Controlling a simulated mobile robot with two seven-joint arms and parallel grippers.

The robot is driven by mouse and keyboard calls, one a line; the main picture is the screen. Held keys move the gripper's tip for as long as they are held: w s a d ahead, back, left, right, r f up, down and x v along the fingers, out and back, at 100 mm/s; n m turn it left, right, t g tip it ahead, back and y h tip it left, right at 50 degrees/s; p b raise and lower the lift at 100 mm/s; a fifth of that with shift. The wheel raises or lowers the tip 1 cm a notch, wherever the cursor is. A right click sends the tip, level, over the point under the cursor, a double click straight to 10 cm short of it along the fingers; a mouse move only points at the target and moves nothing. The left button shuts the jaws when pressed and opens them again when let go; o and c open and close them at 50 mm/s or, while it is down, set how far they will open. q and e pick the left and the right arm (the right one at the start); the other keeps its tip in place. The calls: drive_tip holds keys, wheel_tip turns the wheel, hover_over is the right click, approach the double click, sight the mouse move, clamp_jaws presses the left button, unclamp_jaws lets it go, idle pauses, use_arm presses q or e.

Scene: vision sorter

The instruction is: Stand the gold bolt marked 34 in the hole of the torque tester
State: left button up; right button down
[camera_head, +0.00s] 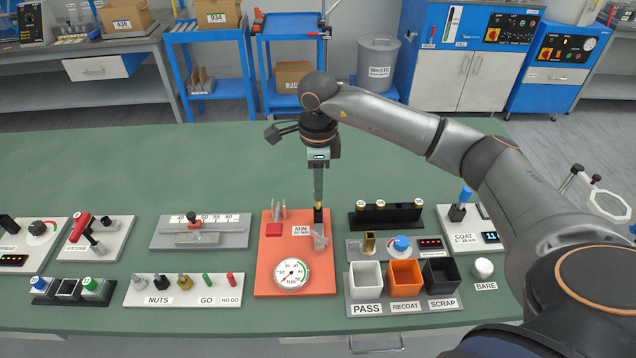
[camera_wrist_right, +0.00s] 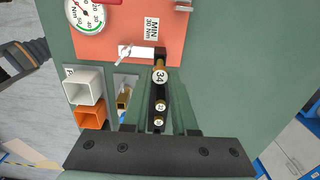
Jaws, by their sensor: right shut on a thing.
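The torque tester is an orange plate (camera_head: 265,265) with a dial gauge (camera_head: 292,274), a "MIN 30 Nm" label and pale upright parts. My right gripper (camera_head: 318,203) points down over the plate's back right part, shut on a gold bolt. In the right wrist view the held bolt's head, marked 34 (camera_wrist_right: 160,77), faces the camera, with its gold shank beyond it toward the orange plate (camera_wrist_right: 110,45). Whether the bolt touches the tester, I cannot tell. The hole is not clearly visible. My left gripper is not in view.
Right of the tester stands a black rack (camera_head: 386,219) with three gold bolts. In front are white, orange and black bins (camera_head: 404,277) marked PASS, RECOAT and SCRAP. A nuts board (camera_head: 184,289) and a grey slide gauge (camera_head: 200,231) lie to the left. The green table's back is clear.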

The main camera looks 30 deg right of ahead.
drive_tip(key=shift+f+b, duration=1.25)
drive_tip(key=shift+f, duration=0.5)
drive_tip(key=shift+c, duration=1.1)
unclamp_jaws()
drive_tip(key=shift+r, duration=0.1)
drive_tip(key=shift+r+p, duration=2.85)
drive_tip(key=shift+r, duration=1.15)
drive_tip(key=shift+f, duration=0.1)
